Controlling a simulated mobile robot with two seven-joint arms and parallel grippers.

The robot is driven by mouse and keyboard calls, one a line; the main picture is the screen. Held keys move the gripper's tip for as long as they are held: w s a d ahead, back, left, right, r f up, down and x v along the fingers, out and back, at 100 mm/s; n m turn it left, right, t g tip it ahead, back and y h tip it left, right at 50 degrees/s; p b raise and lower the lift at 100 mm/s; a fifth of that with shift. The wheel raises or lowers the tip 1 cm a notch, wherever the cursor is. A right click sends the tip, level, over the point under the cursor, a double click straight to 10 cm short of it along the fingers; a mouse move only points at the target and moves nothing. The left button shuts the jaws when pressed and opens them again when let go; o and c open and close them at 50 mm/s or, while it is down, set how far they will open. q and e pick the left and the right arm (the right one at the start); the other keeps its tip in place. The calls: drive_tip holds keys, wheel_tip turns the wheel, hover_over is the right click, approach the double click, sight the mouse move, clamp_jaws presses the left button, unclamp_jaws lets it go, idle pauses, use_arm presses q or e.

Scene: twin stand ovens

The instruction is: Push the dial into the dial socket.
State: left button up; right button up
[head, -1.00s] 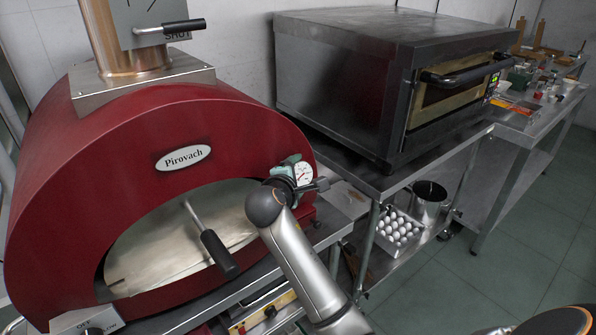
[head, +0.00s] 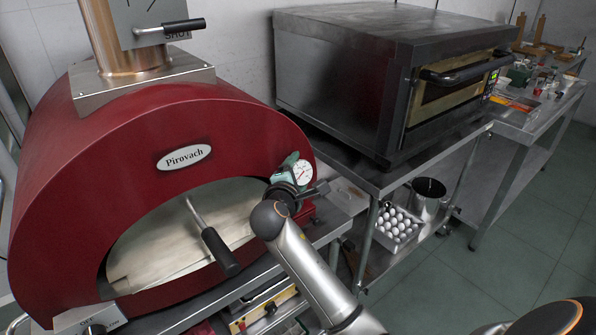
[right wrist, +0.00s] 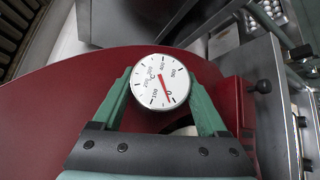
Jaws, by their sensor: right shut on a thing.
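The dial (head: 304,172) is a round white gauge with a red needle, at the right front of the red oven (head: 90,150) in the head view. My right gripper (head: 293,171) is shut on the dial. In the right wrist view the dial (right wrist: 158,76) sits between the two green fingers of the right gripper (right wrist: 160,90), its face towards the camera. The red oven shell (right wrist: 220,75) lies behind it. I cannot make out the dial socket, and I cannot tell whether the dial touches the oven. My left gripper is not in view.
A black-handled rod (head: 218,250) stands in front of the oven mouth. A dark steel oven (head: 335,85) stands on a metal table to the right. A tray of eggs (head: 397,225) and a metal pot (head: 428,198) are on the shelf below. Floor is free at the right.

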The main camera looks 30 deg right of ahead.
drive_tip(key=shift+n+t, duration=0.5)
drive_tip(key=shift+n, duration=0.1)
clamp_jaws()
drive_tip(key=shift+a+p, duration=0.2)
drive_tip(key=shift+p, duration=0.15)
drive_tip(key=o, duration=1.6)
unclamp_jaws()
drive_tip(key=shift+r, duration=0.1)
